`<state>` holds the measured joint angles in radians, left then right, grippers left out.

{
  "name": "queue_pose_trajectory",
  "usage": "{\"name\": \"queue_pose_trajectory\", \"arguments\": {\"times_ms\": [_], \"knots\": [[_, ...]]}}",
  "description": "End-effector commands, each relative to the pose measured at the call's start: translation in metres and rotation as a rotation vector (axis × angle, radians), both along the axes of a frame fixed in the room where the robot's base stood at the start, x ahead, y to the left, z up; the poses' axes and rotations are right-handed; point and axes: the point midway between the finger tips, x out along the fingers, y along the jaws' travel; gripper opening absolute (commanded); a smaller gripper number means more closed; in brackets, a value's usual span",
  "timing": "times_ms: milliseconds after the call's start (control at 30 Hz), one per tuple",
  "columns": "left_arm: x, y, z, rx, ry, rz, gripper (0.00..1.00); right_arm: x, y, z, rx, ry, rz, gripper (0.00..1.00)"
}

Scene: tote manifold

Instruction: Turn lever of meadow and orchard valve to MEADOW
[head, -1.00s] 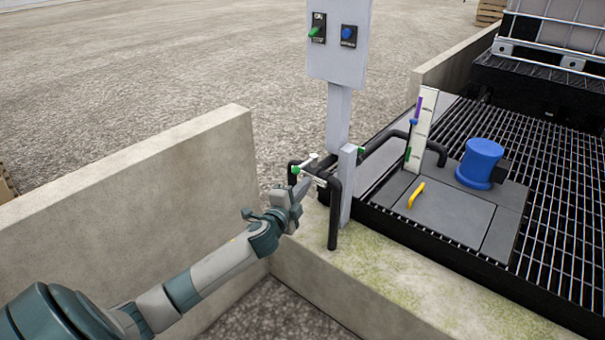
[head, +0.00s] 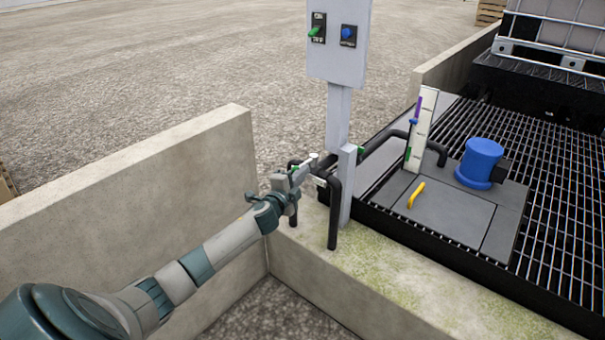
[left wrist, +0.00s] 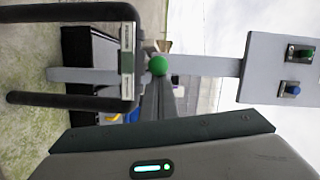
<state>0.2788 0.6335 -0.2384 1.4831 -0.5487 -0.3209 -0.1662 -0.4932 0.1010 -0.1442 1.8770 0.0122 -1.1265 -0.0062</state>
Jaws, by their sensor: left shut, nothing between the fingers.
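The valve stands on black pipes (head: 334,215) beside a grey post on the concrete curb. Its lever ends in a green ball knob (left wrist: 157,65), seen in the left wrist view. In the head view my left gripper (head: 304,170) covers that knob. My left gripper is shut and empty, its fingertips at the lever; in the left wrist view the fingers (left wrist: 158,95) point at the knob from just below it. I cannot tell whether they touch. A pale label plate (left wrist: 127,60) sits beside the knob; its lettering is unreadable. My right gripper is out of view.
A grey control box (head: 338,40) with green and blue switches stands on a post behind the valve. A concrete wall (head: 140,180) runs along the left. At right are a black grating (head: 555,210), a blue motor-like cylinder (head: 481,163) and a yellow handle (head: 416,194).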

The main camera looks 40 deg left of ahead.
Motion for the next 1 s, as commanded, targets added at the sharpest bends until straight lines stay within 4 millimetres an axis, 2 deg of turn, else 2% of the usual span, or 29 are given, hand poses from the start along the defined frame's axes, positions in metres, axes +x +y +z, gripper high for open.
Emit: {"name": "queue_pose_trajectory", "arguments": {"times_ms": [367, 600, 1000], "knots": [[0.0, 0.002, 0.0, 0.001, 0.0, -0.015, 0.0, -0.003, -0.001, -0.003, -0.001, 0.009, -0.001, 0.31], [-0.002, 0.011, 0.0, 0.004, 0.001, -0.084, 0.0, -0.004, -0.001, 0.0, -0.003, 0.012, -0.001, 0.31], [-0.001, 0.035, -0.001, 0.003, 0.0, -0.318, 0.0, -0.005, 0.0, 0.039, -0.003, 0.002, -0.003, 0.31]]}}
